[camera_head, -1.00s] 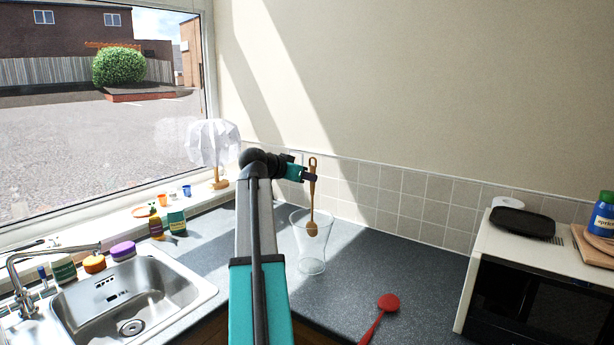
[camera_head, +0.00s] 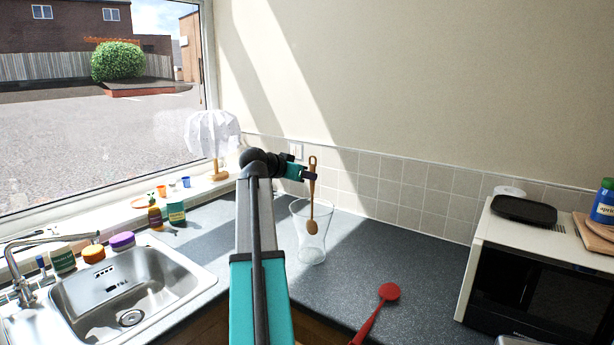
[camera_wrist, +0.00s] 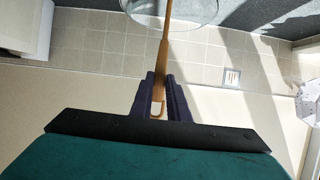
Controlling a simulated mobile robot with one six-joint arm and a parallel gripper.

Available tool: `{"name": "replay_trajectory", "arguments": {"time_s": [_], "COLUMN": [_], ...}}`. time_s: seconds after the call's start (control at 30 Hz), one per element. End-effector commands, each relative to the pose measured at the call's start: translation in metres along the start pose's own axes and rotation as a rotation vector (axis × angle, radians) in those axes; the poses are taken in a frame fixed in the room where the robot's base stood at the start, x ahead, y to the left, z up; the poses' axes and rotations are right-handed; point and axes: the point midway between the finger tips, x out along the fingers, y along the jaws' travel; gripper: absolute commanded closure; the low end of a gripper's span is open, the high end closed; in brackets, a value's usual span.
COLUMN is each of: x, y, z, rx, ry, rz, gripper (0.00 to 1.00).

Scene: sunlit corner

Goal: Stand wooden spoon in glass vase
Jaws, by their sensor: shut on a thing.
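The wooden spoon (camera_head: 312,190) hangs upright, bowl down, from my gripper (camera_head: 311,175). My gripper is shut on the spoon's handle near its looped top end. The clear glass vase (camera_head: 311,251) stands upright on the dark counter below. In the head view the spoon's bowl overlaps the upper part of the vase, near its rim; I cannot tell for sure whether it is inside or behind the glass. In the wrist view the spoon (camera_wrist: 165,45) runs from between the fingers (camera_wrist: 159,95) toward the vase's round rim (camera_wrist: 205,20).
A red spoon (camera_head: 388,292) lies on the counter in front of the vase. A microwave (camera_head: 540,280) with a black tray (camera_head: 524,211) on top stands at the right. The steel sink (camera_head: 150,265), several small containers and a white lamp (camera_head: 212,133) are at the left. A tiled wall is behind.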

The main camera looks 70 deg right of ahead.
Motion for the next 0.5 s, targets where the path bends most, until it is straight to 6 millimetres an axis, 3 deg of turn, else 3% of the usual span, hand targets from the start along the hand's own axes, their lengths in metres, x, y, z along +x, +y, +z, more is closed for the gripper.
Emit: {"name": "replay_trajectory", "arguments": {"time_s": [0.1,0.13,0.27,0.5], "x": [0.0,0.0,0.0,0.0001], "y": [0.0,0.0,0.0,0.0001], "z": [-0.0002,-0.0002,-0.0002,0.0], "rx": [0.0,0.0,0.0,0.0], "ry": [0.0,0.0,0.0,0.0], "rz": [0.0,0.0,0.0,0.0], "gripper": [1.0,0.83,0.63,0.63]}}
